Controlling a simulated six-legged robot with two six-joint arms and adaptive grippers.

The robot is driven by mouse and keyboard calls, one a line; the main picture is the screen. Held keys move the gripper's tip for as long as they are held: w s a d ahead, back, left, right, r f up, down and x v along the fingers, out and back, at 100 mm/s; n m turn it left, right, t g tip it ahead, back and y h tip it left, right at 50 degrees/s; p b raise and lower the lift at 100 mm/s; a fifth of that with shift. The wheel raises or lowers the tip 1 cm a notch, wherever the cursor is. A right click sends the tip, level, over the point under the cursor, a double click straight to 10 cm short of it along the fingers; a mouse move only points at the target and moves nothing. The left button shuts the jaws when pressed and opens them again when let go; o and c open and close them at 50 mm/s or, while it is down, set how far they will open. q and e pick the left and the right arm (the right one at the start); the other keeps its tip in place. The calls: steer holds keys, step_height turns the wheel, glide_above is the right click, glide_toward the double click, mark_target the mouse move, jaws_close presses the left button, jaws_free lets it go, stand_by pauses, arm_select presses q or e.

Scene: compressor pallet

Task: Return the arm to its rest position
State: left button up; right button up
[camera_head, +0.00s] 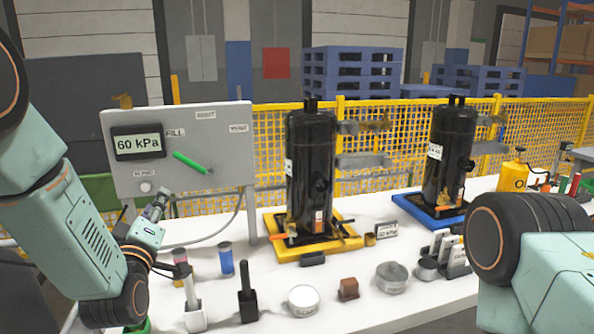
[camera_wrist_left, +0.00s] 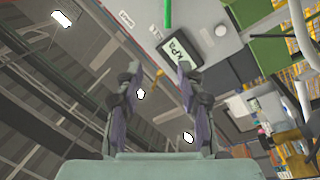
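My left arm comes in from the left in the head view. Its gripper (camera_head: 157,207) points up in front of the lower left part of the grey control panel (camera_head: 220,140). In the left wrist view the two fingers of the left gripper (camera_wrist_left: 158,72) stand apart with nothing between them. The panel's display (camera_head: 138,142) reads 60 kPa, and a green lever (camera_head: 190,163) slants on the panel. Part of my right arm shows at the lower right of the head view, but its gripper is out of view.
A black compressor (camera_head: 312,170) stands on a yellow base (camera_head: 350,241), another (camera_head: 449,150) on a blue base (camera_head: 412,206). A white tin (camera_head: 303,300), brown block (camera_head: 348,289) and blue cylinder (camera_head: 226,259) stand on the white table (camera_head: 380,312). A yellow mesh fence (camera_head: 400,130) runs behind.

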arm_select(q)
steer(key=s+d+f+m+g+h, duration=0.15)
steer(key=s+f+m+g, duration=0.45)
steer(key=f, duration=0.6)
steer(key=s+d+f+m+g+h, duration=0.15)
steer(key=s+f+g, duration=0.25)
steer(key=s+f, duration=0.6)
steer(key=s+d+f+m+g, duration=0.1)
steer(key=s+f+g, duration=0.3)
steer(key=s+f, duration=0.4)
steer(key=s+d+f+m+g, duration=0.1)
steer(key=s+f+g, duration=0.4)
steer(key=s, duration=1.4)
step_height(320, 180, down, 3)
steer(key=shift+s+f+m+g, duration=0.1)
steer(key=shift+s+m+g, duration=0.2)
steer(key=shift+m, duration=0.55)
steer(key=shift+c, duration=0.2)
